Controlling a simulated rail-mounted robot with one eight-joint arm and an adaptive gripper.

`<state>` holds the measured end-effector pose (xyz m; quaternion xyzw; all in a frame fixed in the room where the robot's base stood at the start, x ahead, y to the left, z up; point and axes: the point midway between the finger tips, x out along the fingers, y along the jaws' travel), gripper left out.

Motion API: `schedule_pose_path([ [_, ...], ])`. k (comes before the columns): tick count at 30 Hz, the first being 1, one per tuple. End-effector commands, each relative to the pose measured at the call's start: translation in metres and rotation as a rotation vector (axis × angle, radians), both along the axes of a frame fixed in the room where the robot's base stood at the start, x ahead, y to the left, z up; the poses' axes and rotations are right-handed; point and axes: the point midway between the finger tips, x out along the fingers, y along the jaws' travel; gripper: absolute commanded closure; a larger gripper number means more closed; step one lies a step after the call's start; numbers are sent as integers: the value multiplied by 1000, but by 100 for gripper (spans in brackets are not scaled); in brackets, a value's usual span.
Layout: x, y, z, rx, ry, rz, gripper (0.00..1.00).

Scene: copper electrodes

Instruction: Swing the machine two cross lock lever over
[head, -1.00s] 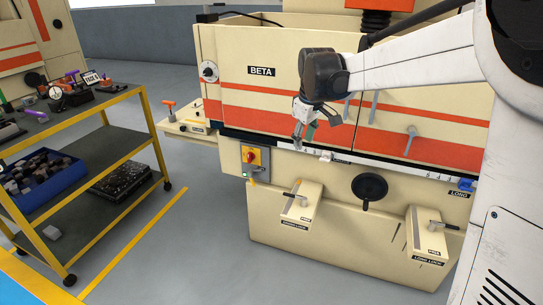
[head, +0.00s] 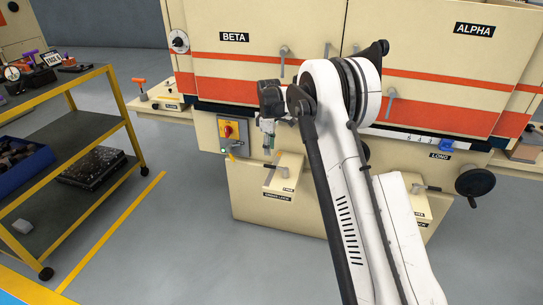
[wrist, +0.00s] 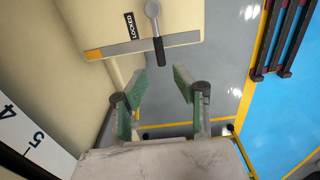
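The cross lock is a cream box (head: 288,170) on the front of the machine marked BETA, with a FREE label on its right side. In the wrist view the lock box (wrist: 112,40) shows a LOCKED label and an orange patch. The cross lock lever (wrist: 158,45) has a grey metal hub and a black grip that overhangs the box edge. My gripper (wrist: 156,88) is open and empty, its green-padded fingers apart just short of the grip. In the head view my gripper (head: 268,150) hangs at the lock box and partly hides the lever.
A switch panel (head: 232,134) with a red knob is left of the lock. The long lock box (head: 432,198) stands right, partly behind my arm. A handwheel (head: 474,184) is further right. A yellow-framed cart (head: 100,110) stands left, with free floor between.

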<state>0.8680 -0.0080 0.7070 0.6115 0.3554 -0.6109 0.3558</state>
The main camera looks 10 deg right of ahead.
Motion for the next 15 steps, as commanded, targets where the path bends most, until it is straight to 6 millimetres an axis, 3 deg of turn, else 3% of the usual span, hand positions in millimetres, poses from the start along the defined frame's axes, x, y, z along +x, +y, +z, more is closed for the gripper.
schedule_pose_path([
  [15,0,0,-45,0,1,2,72],
])
